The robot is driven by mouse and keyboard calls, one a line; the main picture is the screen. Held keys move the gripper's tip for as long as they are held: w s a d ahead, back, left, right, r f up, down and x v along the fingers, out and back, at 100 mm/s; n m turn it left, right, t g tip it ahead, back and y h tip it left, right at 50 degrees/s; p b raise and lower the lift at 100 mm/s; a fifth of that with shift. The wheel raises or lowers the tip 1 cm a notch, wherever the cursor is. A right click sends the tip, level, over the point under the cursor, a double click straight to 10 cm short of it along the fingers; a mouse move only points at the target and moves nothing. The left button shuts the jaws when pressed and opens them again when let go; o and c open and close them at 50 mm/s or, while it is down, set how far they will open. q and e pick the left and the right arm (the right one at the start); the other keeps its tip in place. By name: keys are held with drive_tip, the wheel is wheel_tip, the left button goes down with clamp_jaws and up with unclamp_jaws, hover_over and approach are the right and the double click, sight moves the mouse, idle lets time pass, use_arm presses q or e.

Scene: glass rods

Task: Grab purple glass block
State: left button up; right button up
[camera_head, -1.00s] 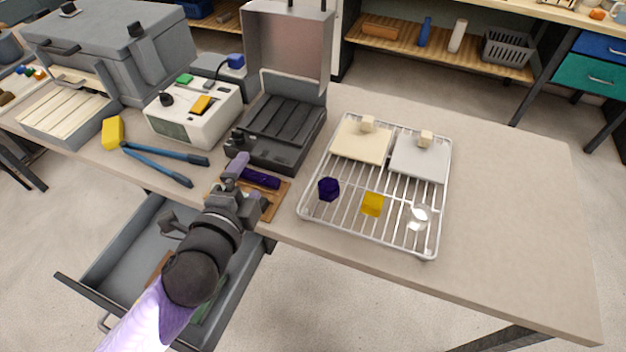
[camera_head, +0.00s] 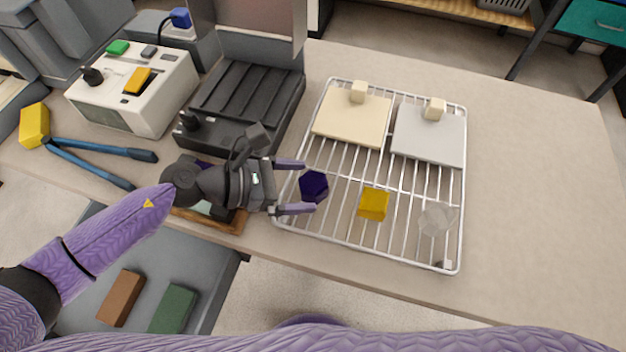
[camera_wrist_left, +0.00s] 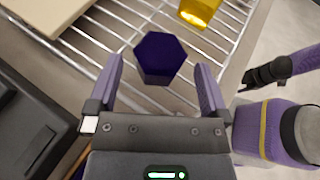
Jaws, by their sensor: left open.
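The purple glass block (camera_head: 313,186), a dark hexagonal piece, stands on the left part of the wire rack (camera_head: 340,245). My left gripper (camera_head: 296,187) is open, with its fingertips pointing right and reaching either side of the block's left edge. In the left wrist view the block (camera_wrist_left: 157,58) is just ahead of and between the two fingers (camera_wrist_left: 160,75), with a gap on each side. It is not gripped. My right gripper is not visible in the head view; part of another purple arm shows at the right of the left wrist view.
A yellow block (camera_head: 373,203) and a clear block (camera_head: 436,218) share the rack. A cream plate (camera_head: 352,122) and a grey plate (camera_head: 428,140) lie at its back. A black open-lidded device (camera_head: 243,105) stands behind my left arm. The table right of the rack is clear.

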sight(314, 185)
use_arm(q)
drive_tip(key=x, duration=0.3)
clamp_jaws()
idle(0.3)
